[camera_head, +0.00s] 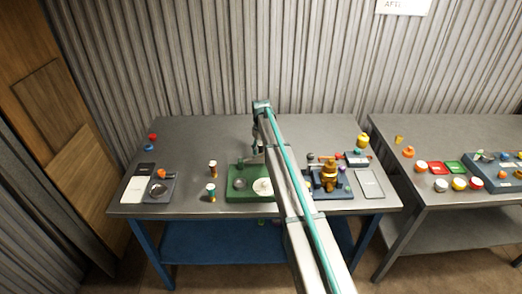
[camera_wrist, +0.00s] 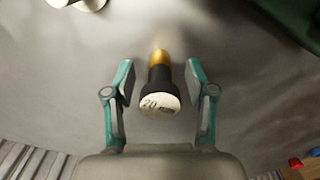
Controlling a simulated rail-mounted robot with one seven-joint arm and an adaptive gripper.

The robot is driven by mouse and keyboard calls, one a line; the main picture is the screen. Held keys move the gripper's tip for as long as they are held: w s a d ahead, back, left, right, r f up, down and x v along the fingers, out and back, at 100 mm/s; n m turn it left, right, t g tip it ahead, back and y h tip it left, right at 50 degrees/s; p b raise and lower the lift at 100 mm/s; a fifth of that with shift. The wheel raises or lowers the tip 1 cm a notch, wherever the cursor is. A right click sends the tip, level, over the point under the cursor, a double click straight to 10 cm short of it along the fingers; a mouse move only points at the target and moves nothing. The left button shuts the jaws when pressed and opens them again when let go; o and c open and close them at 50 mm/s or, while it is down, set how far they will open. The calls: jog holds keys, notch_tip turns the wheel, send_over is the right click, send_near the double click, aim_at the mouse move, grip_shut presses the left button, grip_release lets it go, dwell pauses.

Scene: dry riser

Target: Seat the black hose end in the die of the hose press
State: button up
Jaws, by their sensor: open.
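In the wrist view a black hose end (camera_wrist: 161,84) with a brass-coloured tip and a pale round face marked "20" is at the grey table. It lies between the two fingers of my open gripper (camera_wrist: 160,76), with a gap on each side. In the head view my gripper (camera_head: 257,146) is low over the back middle of the table; I cannot make out the hose end there. A blue-based fixture with a brass body (camera_head: 329,174) stands right of my arm. A green-based fixture (camera_head: 238,195) stands in front of my gripper, partly hidden by the arm. I cannot tell which one is the hose press.
Two small banded cylinders (camera_head: 212,168) stand left of the green base. A dark tray (camera_head: 160,193) is at the left, with red and blue pieces (camera_head: 151,141) behind it. A grey plate (camera_head: 369,184) lies at the right.

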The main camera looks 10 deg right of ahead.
grip_shut()
dwell(0.3)
